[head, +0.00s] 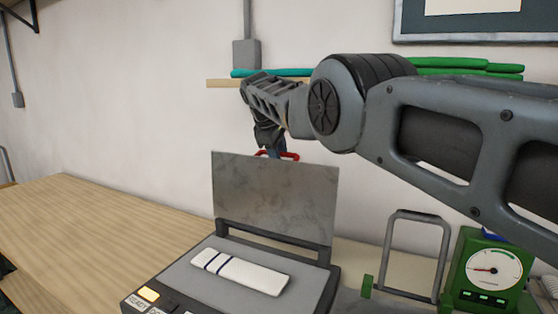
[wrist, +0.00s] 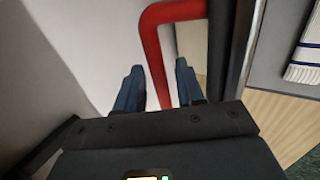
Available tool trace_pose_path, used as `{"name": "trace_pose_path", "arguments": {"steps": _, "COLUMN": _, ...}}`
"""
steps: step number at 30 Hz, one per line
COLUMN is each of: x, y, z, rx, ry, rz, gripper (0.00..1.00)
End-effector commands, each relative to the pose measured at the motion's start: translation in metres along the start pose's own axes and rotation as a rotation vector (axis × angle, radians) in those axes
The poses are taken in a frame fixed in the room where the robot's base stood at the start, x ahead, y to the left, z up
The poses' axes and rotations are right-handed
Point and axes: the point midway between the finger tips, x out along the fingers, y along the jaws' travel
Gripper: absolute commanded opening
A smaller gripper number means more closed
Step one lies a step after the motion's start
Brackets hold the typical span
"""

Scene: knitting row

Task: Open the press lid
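The press (head: 205,285) stands on the bench, and its grey metal lid (head: 275,195) is raised, standing nearly upright on the hinge at the back. The lid's red handle (head: 290,156) shows at its top edge, partly hidden behind the lid. My gripper (head: 274,152) is at the handle, its fingertips partly hidden by the lid. In the wrist view the red handle (wrist: 153,45) runs between the two blue fingers of my gripper (wrist: 158,72). The fingers are apart, with gaps beside the bar.
A folded white knit piece (head: 240,271) with dark stripes lies on the press bed. A green scale with a dial (head: 490,268) and a grey metal frame (head: 416,250) stand at the right. A shelf (head: 222,84) is on the wall behind. The wooden bench (head: 90,225) is clear at left.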

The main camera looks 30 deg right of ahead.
Motion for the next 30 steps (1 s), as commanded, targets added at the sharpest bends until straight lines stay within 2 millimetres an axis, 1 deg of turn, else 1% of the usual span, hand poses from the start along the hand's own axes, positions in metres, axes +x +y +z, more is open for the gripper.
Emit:
{"name": "trace_pose_path", "arguments": {"steps": 1, "x": 0.003, "y": -0.003, "z": -0.001, "rx": 0.000, "ry": 0.002, "rz": 0.002, "gripper": 0.38}}
{"name": "trace_pose_path", "arguments": {"steps": 11, "x": -0.014, "y": -0.005, "z": 0.001, "rx": 0.000, "ry": 0.001, "rz": 0.000, "gripper": 0.38}}
{"name": "trace_pose_path", "arguments": {"steps": 20, "x": -0.040, "y": -0.004, "z": 0.001, "rx": 0.000, "ry": 0.002, "rz": 0.000, "gripper": 0.38}}
{"name": "trace_pose_path", "arguments": {"steps": 22, "x": -0.052, "y": -0.003, "z": 0.000, "rx": 0.000, "ry": 0.003, "rz": 0.002, "gripper": 0.38}}
{"name": "trace_pose_path", "arguments": {"steps": 24, "x": -0.059, "y": -0.003, "z": 0.001, "rx": -0.001, "ry": 0.001, "rz": 0.000, "gripper": 0.38}}
{"name": "trace_pose_path", "arguments": {"steps": 27, "x": -0.066, "y": -0.002, "z": 0.001, "rx": 0.000, "ry": 0.000, "rz": -0.001, "gripper": 0.38}}
{"name": "trace_pose_path", "arguments": {"steps": 30, "x": -0.069, "y": -0.002, "z": 0.001, "rx": -0.001, "ry": 0.000, "rz": -0.001, "gripper": 0.38}}
